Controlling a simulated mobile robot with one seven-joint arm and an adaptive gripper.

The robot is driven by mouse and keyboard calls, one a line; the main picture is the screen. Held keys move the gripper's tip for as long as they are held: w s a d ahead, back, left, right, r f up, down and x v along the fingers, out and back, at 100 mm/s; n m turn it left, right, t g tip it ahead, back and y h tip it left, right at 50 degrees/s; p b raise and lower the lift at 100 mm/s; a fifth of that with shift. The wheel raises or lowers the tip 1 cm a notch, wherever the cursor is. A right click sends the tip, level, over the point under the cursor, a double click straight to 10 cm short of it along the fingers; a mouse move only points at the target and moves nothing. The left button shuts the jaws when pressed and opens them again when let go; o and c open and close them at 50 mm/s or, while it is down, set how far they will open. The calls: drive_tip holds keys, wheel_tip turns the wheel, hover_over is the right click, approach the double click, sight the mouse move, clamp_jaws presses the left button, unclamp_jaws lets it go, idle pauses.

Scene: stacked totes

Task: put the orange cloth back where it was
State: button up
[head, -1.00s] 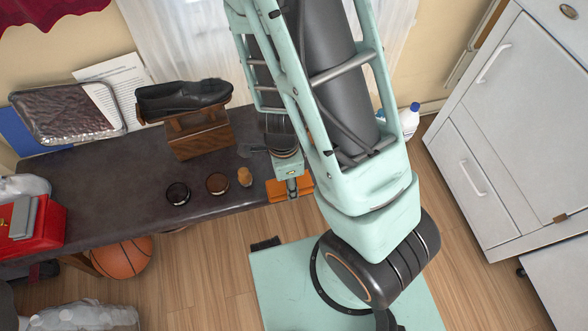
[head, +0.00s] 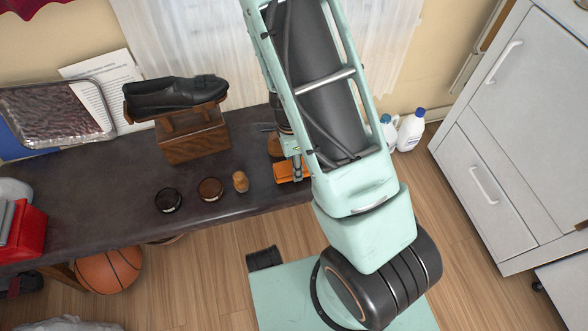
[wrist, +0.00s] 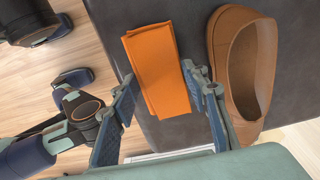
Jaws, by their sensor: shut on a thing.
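The orange cloth (head: 288,172) is folded into a flat rectangle over the right end of the dark table (head: 110,205), just inside its front edge. It also shows in the wrist view (wrist: 158,68), between the two blue fingers of my gripper (wrist: 162,88). My gripper (head: 298,168) is shut on it, with one finger at each long side. I cannot tell whether the cloth touches the tabletop. My arm hides part of the table behind it.
A tan shoe (wrist: 217,85) lies just right of the cloth in the wrist view. A small tan brush or bottle (head: 240,182), a brown tin (head: 210,189) and a black tin (head: 168,200) stand left of it. A black shoe (head: 175,92) rests on a wooden stand (head: 193,140).

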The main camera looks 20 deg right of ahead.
wheel_tip(320, 180, down, 2)
drive_tip(key=shift+f, duration=0.1)
drive_tip(key=shift+f+b, duration=0.15)
drive_tip(key=shift+b, duration=0.25)
drive_tip(key=o, duration=1)
drive_tip(key=r+p, duration=0.2)
drive_tip(key=r, duration=0.2)
drive_tip(key=r+p, duration=0.2)
drive_tip(key=r, duration=0.2)
drive_tip(key=r+p, duration=0.2)
drive_tip(key=r, duration=0.2)
drive_tip(key=shift+s+a+r, duration=0.1)
drive_tip(key=shift+a+r, duration=0.15)
drive_tip(key=shift+a, duration=0.05)
